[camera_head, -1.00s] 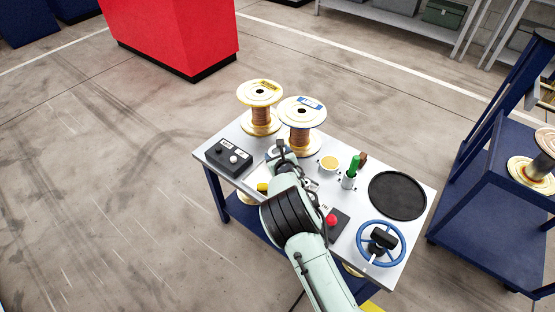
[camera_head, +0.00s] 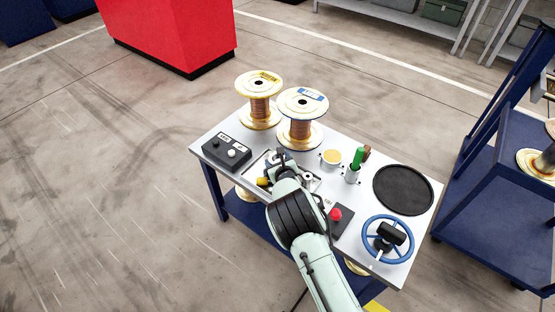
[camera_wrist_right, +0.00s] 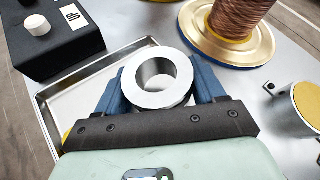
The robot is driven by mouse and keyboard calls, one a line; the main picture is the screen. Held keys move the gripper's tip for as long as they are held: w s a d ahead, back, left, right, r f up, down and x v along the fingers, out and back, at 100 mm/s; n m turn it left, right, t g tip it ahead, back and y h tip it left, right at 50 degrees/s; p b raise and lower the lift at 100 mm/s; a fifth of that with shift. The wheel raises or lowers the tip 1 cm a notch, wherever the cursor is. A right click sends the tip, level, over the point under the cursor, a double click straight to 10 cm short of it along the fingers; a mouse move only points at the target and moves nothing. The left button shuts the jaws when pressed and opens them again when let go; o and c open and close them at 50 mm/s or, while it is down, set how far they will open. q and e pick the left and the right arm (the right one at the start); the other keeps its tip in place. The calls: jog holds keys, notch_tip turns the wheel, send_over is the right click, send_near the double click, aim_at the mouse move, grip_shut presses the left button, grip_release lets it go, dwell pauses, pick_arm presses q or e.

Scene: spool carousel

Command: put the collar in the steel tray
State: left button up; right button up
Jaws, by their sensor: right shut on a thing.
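The collar (camera_wrist_right: 157,99) is a thick silver ring in the right wrist view. My right gripper (camera_wrist_right: 158,88) is shut on it, with a blue finger on each side. The steel tray (camera_wrist_right: 58,108) is a shallow, bright rectangular pan under and left of the gripper. The collar appears over its right part; the height between them is hard to tell. In the head view my right gripper (camera_head: 281,160) is over the tray (camera_head: 256,166), and my arm hides much of the tray and collar. My left gripper is not in view.
A black switch box (camera_head: 227,151) stands left of the tray. Two copper-wire spools (camera_head: 259,106) (camera_head: 301,122) stand behind. A yellow-topped round part (camera_head: 331,157), a cup with a green-handled tool (camera_head: 354,170), a red button (camera_head: 336,214) and a blue handwheel (camera_head: 366,247) are to the right.

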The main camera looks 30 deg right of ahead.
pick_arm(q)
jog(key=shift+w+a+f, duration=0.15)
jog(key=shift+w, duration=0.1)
pick_arm(e)
jog(key=shift+f, duration=0.15)
jog(key=o, duration=1.4)
notch_tip(320, 180, up, 9)
jog(key=p, duration=0.6)
pick_arm(q)
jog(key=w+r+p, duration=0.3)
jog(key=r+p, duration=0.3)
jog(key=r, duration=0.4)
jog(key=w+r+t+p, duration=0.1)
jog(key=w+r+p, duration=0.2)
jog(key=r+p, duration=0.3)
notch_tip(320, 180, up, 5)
jog(key=shift+p, duration=0.3)
pick_arm(e)
jog(key=s+a+r+m+y, duration=0.1)
jog(key=s+a+r+m, duration=0.3)
jog(key=a+m, duration=0.1)
jog(key=s+a+r+m+y, duration=0.1)
jog(key=s+a+r+m, duration=0.3)
jog(key=m, duration=0.4)
jog(key=s+a+r+m+g+y, duration=0.1)
jog(key=s+a+r+m, duration=0.3)
jog(key=a+r+m, duration=0.2)
jog(key=shift+s+a+r+m+y, duration=0.3)
jog(key=shift+s+a+y, duration=0.1)
jog(key=shift+a, duration=0.2)
